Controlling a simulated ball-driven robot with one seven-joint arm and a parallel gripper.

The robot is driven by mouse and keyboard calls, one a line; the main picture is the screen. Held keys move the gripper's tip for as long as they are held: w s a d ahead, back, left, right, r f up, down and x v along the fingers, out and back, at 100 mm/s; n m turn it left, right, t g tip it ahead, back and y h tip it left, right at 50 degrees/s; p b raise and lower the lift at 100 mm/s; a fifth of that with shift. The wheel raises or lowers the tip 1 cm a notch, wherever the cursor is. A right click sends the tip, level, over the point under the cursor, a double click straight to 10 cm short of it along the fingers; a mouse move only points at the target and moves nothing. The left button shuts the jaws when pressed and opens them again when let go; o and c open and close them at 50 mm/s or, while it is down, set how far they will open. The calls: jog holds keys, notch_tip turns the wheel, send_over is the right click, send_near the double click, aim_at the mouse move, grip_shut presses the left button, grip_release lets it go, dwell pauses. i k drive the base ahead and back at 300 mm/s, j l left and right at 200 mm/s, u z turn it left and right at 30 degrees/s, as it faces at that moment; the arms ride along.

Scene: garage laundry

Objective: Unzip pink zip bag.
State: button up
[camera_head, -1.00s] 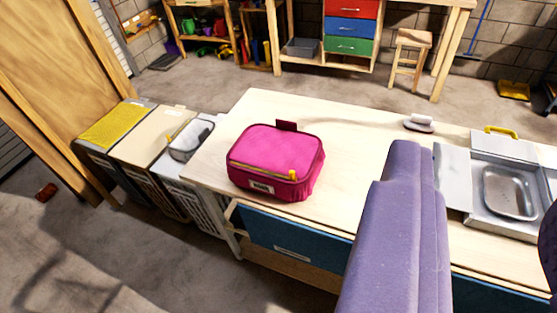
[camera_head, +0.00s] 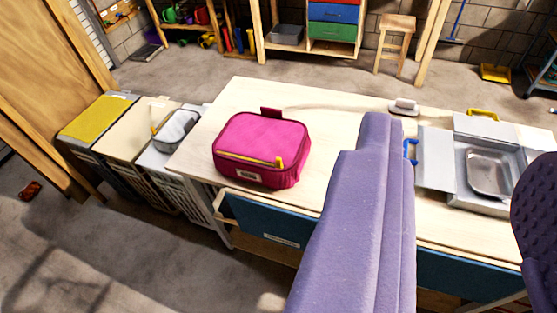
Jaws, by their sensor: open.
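The pink zip bag (camera_head: 262,140) sits upright on the light wooden table, left of the picture's middle. Its lid looks closed. A yellow zip strip runs along the upper front edge, and a yellow pull (camera_head: 279,162) is at the front right corner. A dark red tab (camera_head: 271,113) stands up at the back, and a small label is on the front. My purple arm crosses the foreground to the right of the bag, apart from it in the picture. My gripper's fingers do not show.
The wooden tabletop (camera_head: 340,125) is clear around the bag. An open grey case (camera_head: 437,165) with a metal tray (camera_head: 490,175) lies at the right. A small blue piece (camera_head: 411,151) shows beside my arm. Laundry bins, one with a yellow lid (camera_head: 97,118), stand left of the table.

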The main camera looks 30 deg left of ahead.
aim_at(278, 165)
jog(key=i+j, duration=0.2)
jog(key=i, duration=0.4)
jog(key=i+j, duration=0.2)
jog(key=i, duration=0.45)
jog(key=u, duration=0.05)
